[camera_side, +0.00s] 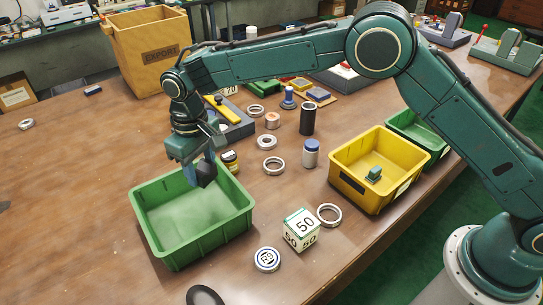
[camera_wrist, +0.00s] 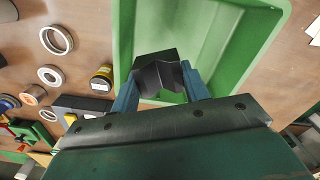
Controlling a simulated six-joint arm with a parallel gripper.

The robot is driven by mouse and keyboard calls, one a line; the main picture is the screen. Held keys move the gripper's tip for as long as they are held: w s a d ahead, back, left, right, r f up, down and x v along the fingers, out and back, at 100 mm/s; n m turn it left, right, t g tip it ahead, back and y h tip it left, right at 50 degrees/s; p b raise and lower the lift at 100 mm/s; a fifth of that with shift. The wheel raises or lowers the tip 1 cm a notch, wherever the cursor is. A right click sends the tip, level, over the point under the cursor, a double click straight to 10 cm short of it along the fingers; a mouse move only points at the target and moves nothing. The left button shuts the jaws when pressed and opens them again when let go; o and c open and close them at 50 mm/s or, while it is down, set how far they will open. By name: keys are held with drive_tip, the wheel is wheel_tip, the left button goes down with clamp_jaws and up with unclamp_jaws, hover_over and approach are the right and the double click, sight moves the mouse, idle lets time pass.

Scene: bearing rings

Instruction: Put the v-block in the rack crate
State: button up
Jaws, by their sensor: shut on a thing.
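The v-block (camera_side: 207,174) is a small dark block with a notch. My gripper (camera_side: 203,163) is shut on it and holds it above the large green crate (camera_side: 243,221), near that crate's back right part. In the wrist view the v-block (camera_wrist: 156,72) sits between the blue fingers of my gripper (camera_wrist: 160,90), with the green crate's pale floor (camera_wrist: 200,40) behind it. The visible floor of this crate looks empty. No label showing says which crate is the rack crate.
A yellow crate (camera_side: 345,181) with a small teal block inside and another green crate (camera_side: 440,150) stand to the right. A yellow-and-black jar (camera_side: 230,161) is close beside the large green crate. Metal rings (camera_side: 273,166) and a "50" cube (camera_side: 300,230) lie nearby. The table's left is mostly clear.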

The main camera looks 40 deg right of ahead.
hover_over(211, 210)
wheel_tip(211, 210, down, 7)
drive_tip(key=shift+f, duration=0.1)
drive_tip(key=shift+f, duration=0.1)
drive_tip(key=shift+f, duration=2.05)
drive_tip(key=shift+f, duration=0.15)
drive_tip(key=o, duration=1.3)
drive_tip(key=shift+o, duration=0.2)
wheel_tip(211, 210, up, 12)
drive_tip(key=shift+r, duration=0.15)
